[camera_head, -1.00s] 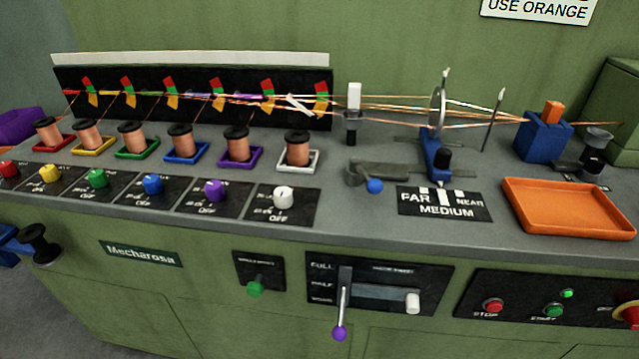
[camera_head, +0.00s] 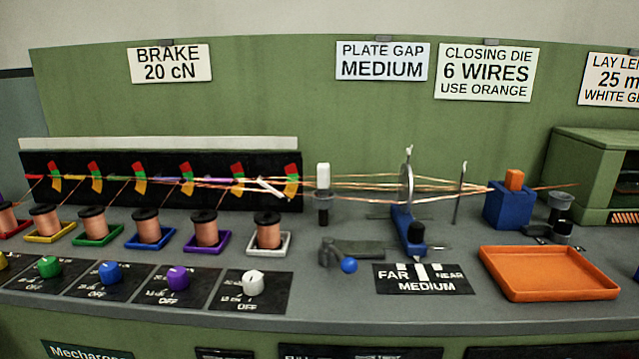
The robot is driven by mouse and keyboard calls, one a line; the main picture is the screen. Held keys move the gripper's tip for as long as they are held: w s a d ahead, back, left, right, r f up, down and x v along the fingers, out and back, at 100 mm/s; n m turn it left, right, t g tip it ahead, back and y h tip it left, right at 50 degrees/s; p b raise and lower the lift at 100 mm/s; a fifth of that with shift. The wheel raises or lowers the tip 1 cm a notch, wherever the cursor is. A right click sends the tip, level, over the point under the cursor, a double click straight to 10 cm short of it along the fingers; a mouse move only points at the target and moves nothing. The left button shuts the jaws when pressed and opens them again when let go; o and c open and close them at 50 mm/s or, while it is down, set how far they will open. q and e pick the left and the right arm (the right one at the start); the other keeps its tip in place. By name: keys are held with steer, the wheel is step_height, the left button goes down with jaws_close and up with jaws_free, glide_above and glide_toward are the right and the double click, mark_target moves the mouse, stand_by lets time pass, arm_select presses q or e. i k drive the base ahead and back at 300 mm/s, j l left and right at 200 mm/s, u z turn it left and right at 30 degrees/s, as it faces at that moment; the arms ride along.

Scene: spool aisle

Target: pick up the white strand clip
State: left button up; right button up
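A small white block (camera_head: 323,176) stands upright on a dark post (camera_head: 323,208), left of the round guide plate (camera_head: 407,178). It looks like the white strand clip. Copper wires run past it at about its height; I cannot tell whether they touch it. A thin white bar (camera_head: 270,187) also lies slanted near the rightmost red, yellow and green gauge. Neither of my grippers is in view.
Copper spools (camera_head: 268,233) stand in coloured trays at left, with brake knobs (camera_head: 253,283) in front. A blue-balled lever (camera_head: 348,265), a blue die holder (camera_head: 508,209) and an empty orange tray (camera_head: 548,272) are on the grey bench (camera_head: 345,307).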

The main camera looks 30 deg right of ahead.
mark_target(322, 169)
steer(key=z, duration=1.25)
steer(key=j, duration=0.5)
steer(key=i+j+u, duration=0.15)
steer(key=j, duration=0.9)
steer(key=u, duration=0.05)
